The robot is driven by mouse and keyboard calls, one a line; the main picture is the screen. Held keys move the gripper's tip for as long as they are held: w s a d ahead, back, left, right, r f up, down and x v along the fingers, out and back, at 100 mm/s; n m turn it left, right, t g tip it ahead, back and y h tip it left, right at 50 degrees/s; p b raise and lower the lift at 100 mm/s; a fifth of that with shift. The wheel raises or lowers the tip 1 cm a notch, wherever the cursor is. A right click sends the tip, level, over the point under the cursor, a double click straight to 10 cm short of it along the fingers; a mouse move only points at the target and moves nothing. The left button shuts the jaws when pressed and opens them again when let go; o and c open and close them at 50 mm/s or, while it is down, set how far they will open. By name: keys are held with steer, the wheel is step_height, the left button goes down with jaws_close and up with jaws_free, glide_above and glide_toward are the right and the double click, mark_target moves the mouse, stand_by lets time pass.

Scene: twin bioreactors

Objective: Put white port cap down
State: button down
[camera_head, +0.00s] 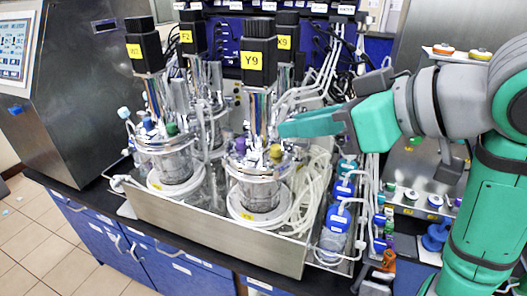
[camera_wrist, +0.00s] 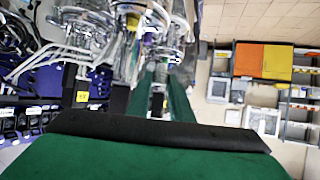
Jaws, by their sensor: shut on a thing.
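My gripper (camera_head: 284,129) reaches in from the right and is beside the steel column of the front vessel labelled Y9 (camera_head: 259,190), above its lid. Its green fingers also show in the wrist view (camera_wrist: 161,82), pointing at the metal vessel tops. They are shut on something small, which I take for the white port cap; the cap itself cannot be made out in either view.
Other vessels, such as the one with a green cap (camera_head: 172,129), stand in the same steel tray (camera_head: 220,232). Blue-capped bottles (camera_head: 339,216) stand right of it. Tubing crowds the vessels. A steel rack (camera_head: 425,172) at right bears coloured caps. Open floor (camera_head: 50,240) lies at left.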

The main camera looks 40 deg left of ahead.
steer(key=w+r+x, duration=0.1)
steer(key=w+x, duration=0.1)
steer(key=x, duration=0.7)
glide_above(259, 161)
steer(key=d, duration=0.1)
steer(key=f, duration=0.5)
steer(key=shift+s, duration=0.3)
steer(key=shift+w+a+f, duration=0.15)
steer(key=shift+a+f, duration=0.2)
steer(key=shift+f, duration=0.2)
steer(key=f, duration=0.3)
steer(key=shift+w+a+f, duration=0.15)
steer(key=shift+a+f, duration=0.1)
steer(key=c, duration=1.9)
jaws_free()
steer(key=shift+o, duration=0.2)
steer(key=shift+d+r, duration=0.1)
steer(key=v, duration=1.2)
